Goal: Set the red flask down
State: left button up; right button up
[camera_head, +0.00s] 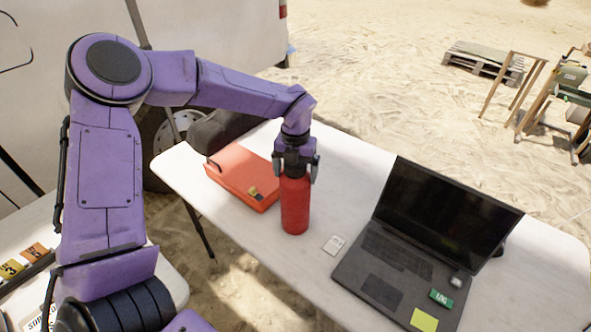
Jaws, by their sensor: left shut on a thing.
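The red flask (295,206) stands upright at the white table (302,279), between an orange case and a laptop. My left gripper (297,168) comes down from above and is shut on the top of the flask. The fingers hide the flask's neck and cap. The flask's base looks to be at or very near the table top; I cannot tell whether it touches. My right gripper is not in view.
The orange case (240,172) lies just left of the flask. An open black laptop (425,235) with a yellow note (424,320) is at right. A small white card (334,245) lies between. A second table with tags (35,252) is at lower left.

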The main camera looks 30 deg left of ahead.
pick_arm(q)
jog(key=shift+r, duration=0.1)
jog(key=o, duration=1.7)
jog(key=shift+o, duration=0.2)
jog(key=shift+r, duration=0.1)
notch_tip(320, 180, up, 12)
jog(key=shift+f+b, duration=0.1)
jog(key=shift+b, duration=0.7)
